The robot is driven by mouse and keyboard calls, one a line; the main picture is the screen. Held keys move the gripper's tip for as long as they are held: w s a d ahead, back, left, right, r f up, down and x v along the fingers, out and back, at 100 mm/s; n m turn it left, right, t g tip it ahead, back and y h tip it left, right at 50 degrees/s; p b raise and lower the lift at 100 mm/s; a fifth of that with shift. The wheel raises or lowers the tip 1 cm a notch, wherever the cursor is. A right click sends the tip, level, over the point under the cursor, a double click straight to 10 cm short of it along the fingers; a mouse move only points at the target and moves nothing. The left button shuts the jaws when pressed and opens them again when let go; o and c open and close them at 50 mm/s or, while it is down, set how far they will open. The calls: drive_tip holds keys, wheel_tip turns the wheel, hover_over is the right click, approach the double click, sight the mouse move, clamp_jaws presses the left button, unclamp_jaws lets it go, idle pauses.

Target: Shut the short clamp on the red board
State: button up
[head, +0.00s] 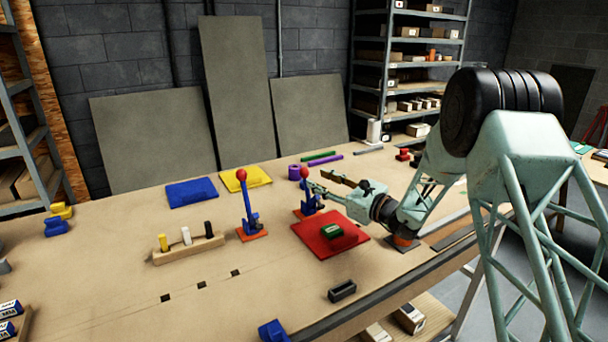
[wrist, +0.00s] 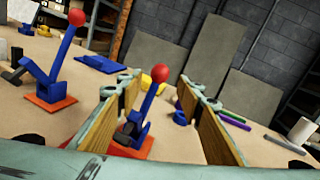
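The red board (head: 328,238) lies near the front edge of the workbench with a small green block (head: 332,230) on it. A blue clamp (head: 308,204) with a red ball on its raised lever stands on a red-orange base at the board's back edge. A second blue clamp (head: 250,220) stands left of it on an orange base, its lever also upright. My gripper (head: 326,184) is open beside the board's clamp. In the wrist view my gripper (wrist: 157,90) shows its two wood-coloured fingers apart, with that clamp (wrist: 137,118) seen between them. Contact with the lever is not visible.
A wooden rack with pegs (head: 188,246) stands left. Blue (head: 191,192) and yellow (head: 244,178) boards and a purple ring (head: 294,172) lie behind. A dark block (head: 342,291) and a blue piece (head: 272,331) lie in front. The left middle of the bench is mostly clear.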

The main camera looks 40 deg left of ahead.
sight(308, 175)
drive_tip(key=shift+w+a, duration=0.25)
drive_tip(key=shift+a, duration=1.8)
drive_tip(key=shift+w+a, duration=0.2)
drive_tip(key=shift+a, duration=1.8)
drive_tip(key=shift+c, duration=0.7)
drive_tip(key=c, duration=1)
drive_tip(key=shift+s+b, duration=0.1)
drive_tip(key=shift+b, duration=0.2)
